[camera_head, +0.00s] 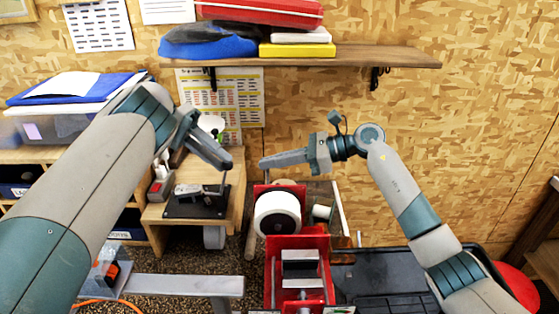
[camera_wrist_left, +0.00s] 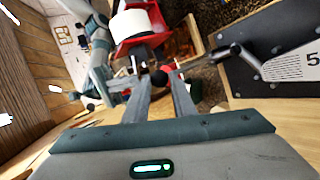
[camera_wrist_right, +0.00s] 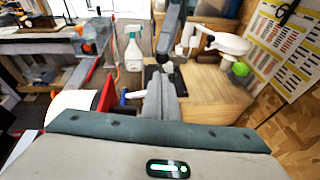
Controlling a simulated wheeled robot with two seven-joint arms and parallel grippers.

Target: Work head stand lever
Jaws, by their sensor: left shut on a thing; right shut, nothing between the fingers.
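The head stand (camera_head: 190,206) has a black base plate and sits on the wooden bench at the left. A metal iron head marked 5 (camera_wrist_left: 300,66) lies on the stand's black plate (camera_wrist_left: 262,85) in the left wrist view. The stand's thin upright lever (camera_head: 226,176) rises to my left gripper (camera_head: 228,163). My right gripper (camera_head: 262,163) is shut and empty, just right of the left one, above the red machine.
A red machine with a white wheel (camera_head: 277,213) stands right of the bench. A wooden shelf (camera_head: 350,57) crosses the wall above. A spray bottle (camera_wrist_right: 133,52) and a white item with a green ball (camera_wrist_right: 226,43) show in the right wrist view.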

